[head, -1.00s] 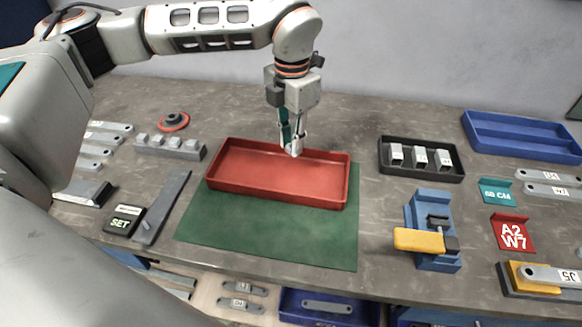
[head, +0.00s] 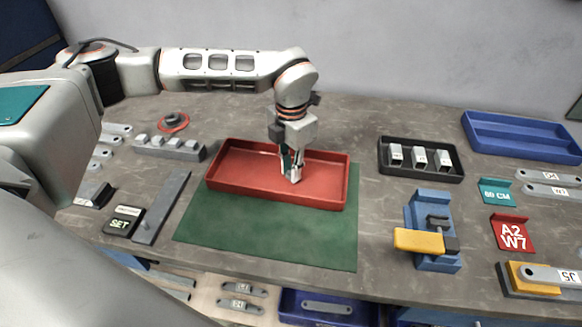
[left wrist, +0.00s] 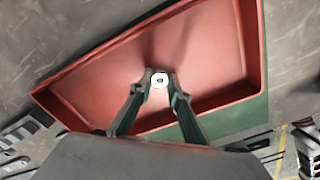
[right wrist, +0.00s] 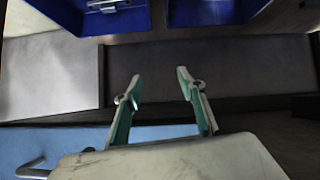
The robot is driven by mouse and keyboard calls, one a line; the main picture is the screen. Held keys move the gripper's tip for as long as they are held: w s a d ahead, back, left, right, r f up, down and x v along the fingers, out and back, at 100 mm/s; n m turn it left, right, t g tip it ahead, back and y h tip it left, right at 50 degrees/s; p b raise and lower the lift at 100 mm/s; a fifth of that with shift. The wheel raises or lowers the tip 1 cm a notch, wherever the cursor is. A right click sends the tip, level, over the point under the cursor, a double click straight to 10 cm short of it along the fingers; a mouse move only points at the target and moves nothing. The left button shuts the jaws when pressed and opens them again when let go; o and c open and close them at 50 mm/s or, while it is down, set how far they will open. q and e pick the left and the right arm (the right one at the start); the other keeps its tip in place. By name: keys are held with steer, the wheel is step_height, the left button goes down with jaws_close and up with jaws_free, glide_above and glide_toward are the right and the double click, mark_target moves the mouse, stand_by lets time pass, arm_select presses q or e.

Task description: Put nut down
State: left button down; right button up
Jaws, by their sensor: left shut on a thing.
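My left gripper (head: 291,180) is down inside the red tray (head: 235,188), near its middle. In the left wrist view, its fingertips (left wrist: 159,82) are shut on a small pale round nut (left wrist: 159,79) with a dark hole, above or at the tray floor; I cannot tell whether it touches. The nut is hidden by the fingers in the head view. The rest of the tray looks empty. My right gripper (right wrist: 159,85) is open and empty in the right wrist view, facing drawers below the table; it is not in the head view.
The red tray sits on a green mat (head: 265,238). A grey bar (head: 161,207) lies left. A blue tray (head: 520,137) is at the back right.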

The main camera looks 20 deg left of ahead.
arm_select(q)
steer(key=shift+f, duration=0.15)
steer(key=c, duration=1.9)
jaws_free()
step_height(320, 180, up, 12)
